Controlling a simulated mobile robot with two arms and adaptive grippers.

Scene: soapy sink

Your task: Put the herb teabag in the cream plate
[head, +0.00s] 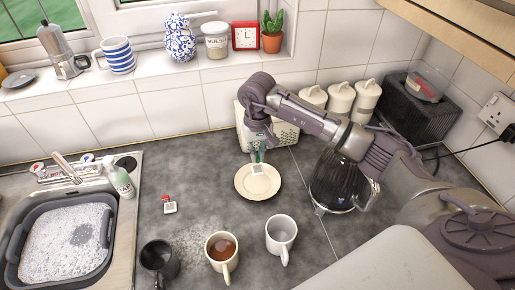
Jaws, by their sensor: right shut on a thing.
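The cream plate (244,190) lies on the grey counter in the middle of the view. My right gripper (259,157) reaches down over the plate's far part and is shut on a small whitish teabag (258,170) with a green tag, which I take to be the herb teabag. The bag hangs at or just above the plate; I cannot tell whether it touches. The fingertips are small and partly hidden. A second teabag (170,208) with a red tag lies on the counter to the left. My left gripper is not in view.
A black mug (158,260), a mug of tea (221,248) and a white mug (281,232) stand in front of the plate. A glass coffee pot (338,182) stands to its right, a cream basket (287,134) behind. The soapy sink (65,240) is at left.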

